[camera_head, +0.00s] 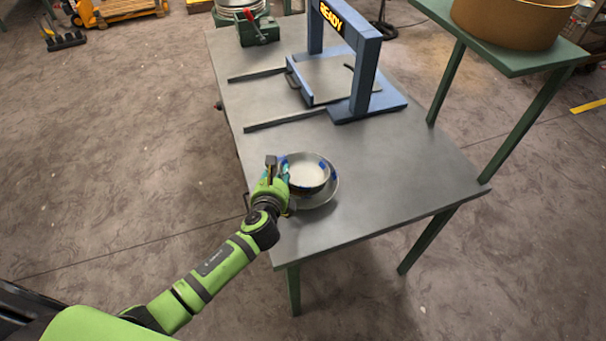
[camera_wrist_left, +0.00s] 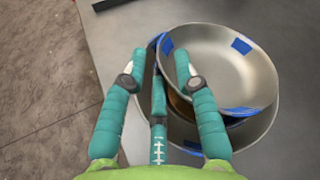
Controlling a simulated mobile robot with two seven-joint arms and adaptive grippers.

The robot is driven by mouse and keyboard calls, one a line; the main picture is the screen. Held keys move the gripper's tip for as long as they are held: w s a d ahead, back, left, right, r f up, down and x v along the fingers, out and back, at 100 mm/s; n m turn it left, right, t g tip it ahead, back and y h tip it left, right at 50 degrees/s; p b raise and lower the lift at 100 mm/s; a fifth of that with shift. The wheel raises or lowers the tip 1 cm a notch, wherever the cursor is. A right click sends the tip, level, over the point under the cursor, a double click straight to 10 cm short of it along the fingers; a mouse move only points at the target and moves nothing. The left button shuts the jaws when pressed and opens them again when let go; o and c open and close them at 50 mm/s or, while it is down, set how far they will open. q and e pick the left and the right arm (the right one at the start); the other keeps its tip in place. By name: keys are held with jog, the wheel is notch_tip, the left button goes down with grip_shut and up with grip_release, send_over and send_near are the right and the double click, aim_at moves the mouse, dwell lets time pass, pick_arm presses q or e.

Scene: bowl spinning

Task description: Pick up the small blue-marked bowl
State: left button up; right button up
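The small bowl (camera_head: 308,172), pale inside with blue marks on its rim, rests in a larger grey bowl (camera_head: 325,200) near the table's front left edge. In the left wrist view the small bowl (camera_wrist_left: 225,65) overlaps the larger bowl (camera_wrist_left: 257,128), which also has blue marks. A brownish surface shows between them. My left gripper (camera_head: 278,168) is at the small bowl's left side. In the left wrist view its fingers (camera_wrist_left: 160,62) are spread, with the rim's left edge between them. I cannot tell whether they touch it. My right gripper is out of view.
The grey table (camera_head: 400,175) is clear right of the bowls. A blue frame (camera_head: 366,75) with a READY sign and a flat plate stands behind them. A green vise-like device (camera_head: 258,28) is at the far end. A green side table (camera_head: 545,58) holds a large brown tub (camera_head: 505,22).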

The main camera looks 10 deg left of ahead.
pick_arm(q)
jog(key=shift+x, duration=1.35)
grip_shut()
jog(key=shift+r, duration=0.1)
